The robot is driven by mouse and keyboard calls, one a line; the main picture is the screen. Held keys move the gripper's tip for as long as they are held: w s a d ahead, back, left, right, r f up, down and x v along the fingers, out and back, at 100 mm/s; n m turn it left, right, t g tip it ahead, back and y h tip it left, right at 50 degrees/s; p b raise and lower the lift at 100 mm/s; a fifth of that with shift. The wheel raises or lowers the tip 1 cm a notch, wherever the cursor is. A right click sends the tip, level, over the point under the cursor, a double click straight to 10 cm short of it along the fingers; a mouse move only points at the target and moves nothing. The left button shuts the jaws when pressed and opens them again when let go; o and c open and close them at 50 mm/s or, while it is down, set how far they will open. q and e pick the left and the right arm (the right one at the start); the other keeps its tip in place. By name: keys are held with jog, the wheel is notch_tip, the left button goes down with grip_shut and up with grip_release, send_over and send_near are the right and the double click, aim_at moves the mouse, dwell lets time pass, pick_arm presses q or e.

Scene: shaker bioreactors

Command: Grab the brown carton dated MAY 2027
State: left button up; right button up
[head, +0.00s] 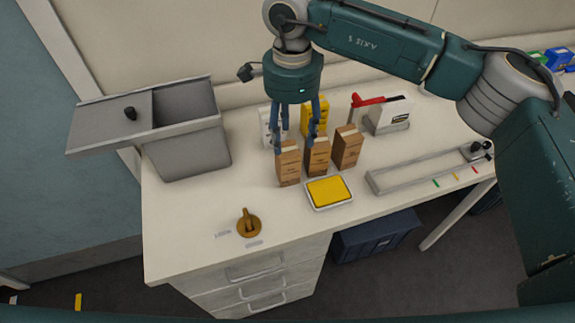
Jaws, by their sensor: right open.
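Three brown cartons stand upright in a row on the white bench: a left one (289,168), a middle one (317,160) and a right one (347,148). Their printing is too small to read, so I cannot tell which is dated MAY 2027. My right gripper (296,142) points down with its fingers spread, empty. In the picture one fingertip lies at the left carton's upper left edge and the other overlaps the top of the middle carton. I cannot tell whether they touch. My left gripper is not in view.
A yellow-topped tray (328,191) sits just in front of the cartons. Behind them stand a yellow box (315,115) and a white box with a red lever (388,115). A grey lidded bin (190,150) is left, a long grey tray (420,172) right. The front left bench is mostly clear around a brown knob (249,223).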

aim_at(288, 149)
jog(key=shift+w+f, duration=0.15)
jog(key=shift+f, duration=0.6)
jog(key=shift+w+f, duration=0.2)
jog(key=shift+f, duration=0.1)
jog(key=f, duration=0.1)
jog(key=f+b, duration=0.1)
jog(key=f, duration=0.2)
jog(key=shift+s+a+f, duration=0.15)
jog(key=shift+s+a, duration=0.1)
jog(key=shift+a, duration=0.1)
jog(key=shift+f, duration=0.25)
jog(key=shift+w+f, duration=0.1)
jog(key=shift+w, duration=0.3)
jog(key=shift+c, duration=1.2)
jog(key=shift+s+r, duration=0.2)
jog(key=c, duration=0.9)
grip_shut()
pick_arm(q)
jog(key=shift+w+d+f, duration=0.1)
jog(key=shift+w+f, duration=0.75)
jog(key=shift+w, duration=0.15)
